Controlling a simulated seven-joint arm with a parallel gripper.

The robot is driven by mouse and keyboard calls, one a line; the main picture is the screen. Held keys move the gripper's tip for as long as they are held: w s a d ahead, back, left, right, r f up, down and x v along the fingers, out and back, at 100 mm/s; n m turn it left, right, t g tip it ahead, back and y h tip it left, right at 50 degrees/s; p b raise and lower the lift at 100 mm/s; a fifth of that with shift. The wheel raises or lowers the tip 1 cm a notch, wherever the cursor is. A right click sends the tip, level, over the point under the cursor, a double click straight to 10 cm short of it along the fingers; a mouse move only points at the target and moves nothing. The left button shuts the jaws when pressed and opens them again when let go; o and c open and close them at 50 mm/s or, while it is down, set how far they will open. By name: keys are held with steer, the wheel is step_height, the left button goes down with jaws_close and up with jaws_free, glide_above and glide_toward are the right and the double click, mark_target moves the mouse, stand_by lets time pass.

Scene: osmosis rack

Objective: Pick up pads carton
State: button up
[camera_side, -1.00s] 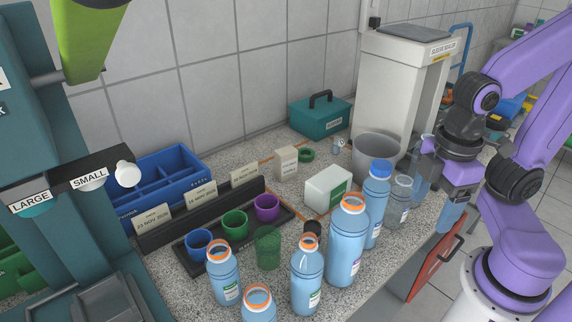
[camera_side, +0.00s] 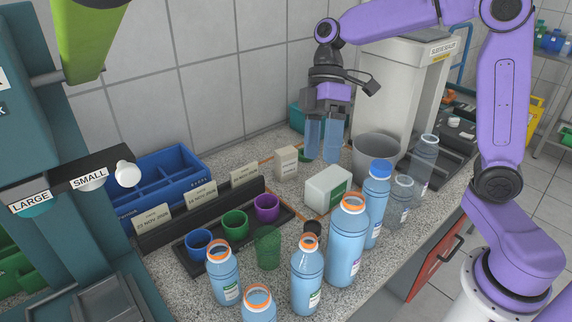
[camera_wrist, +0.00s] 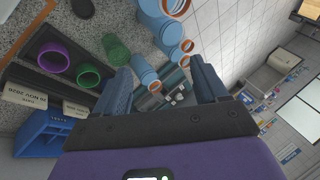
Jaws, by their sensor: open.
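Two cartons stand on the speckled counter in the side view: a small cream upright carton (camera_side: 286,163) and a larger white carton with a green panel (camera_side: 328,189). Their print is too small to read, so I cannot tell which is the pads carton. My gripper (camera_side: 322,150) is open and empty, its fingers hanging down. In the picture it appears to the right of the cream carton and above the white one, apart from both. The wrist view shows its spread fingers (camera_wrist: 160,78); I make out neither carton there.
Several blue bottles (camera_side: 344,240) stand in front of the white carton. A grey bin (camera_side: 377,152) is to the right. A teal box (camera_side: 296,117) is partly hidden behind my gripper. A dark tray with coloured cups (camera_side: 235,222) and a blue organiser (camera_side: 160,180) lie left.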

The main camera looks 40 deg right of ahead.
steer(key=w+d+y, duration=0.3)
steer(key=w, duration=0.8)
steer(key=n+t+y, duration=0.2)
steer(key=t+y, duration=0.2)
glide_above(287, 150)
steer(key=s+a, duration=0.2)
steer(key=s, duration=0.3)
step_height(287, 150, down, 2)
steer(key=w+d+f+t+y, duration=0.1)
steer(key=w+d+t+y, duration=0.1)
steer(key=w+d, duration=0.35)
steer(key=shift+n, duration=0.3)
steer(key=f, duration=0.5)
steer(key=s+f, duration=0.1)
steer(key=f, duration=0.9)
steer(key=shift+s+d+f, duration=0.35)
steer(key=shift+d+f, duration=0.05)
steer(key=shift+w+f+x, duration=0.15)
steer(key=shift+f+x, duration=0.05)
steer(key=shift+x, duration=1.6)
steer(key=shift+w+f+x, duration=0.1)
steer(key=shift+f+x, duration=0.05)
steer(key=shift+x, duration=1.65)
steer(key=shift+d, duration=0.2)
steer(key=c, duration=1.1)
steer(key=shift+o, duration=0.2)
steer(key=shift+r, duration=0.1)
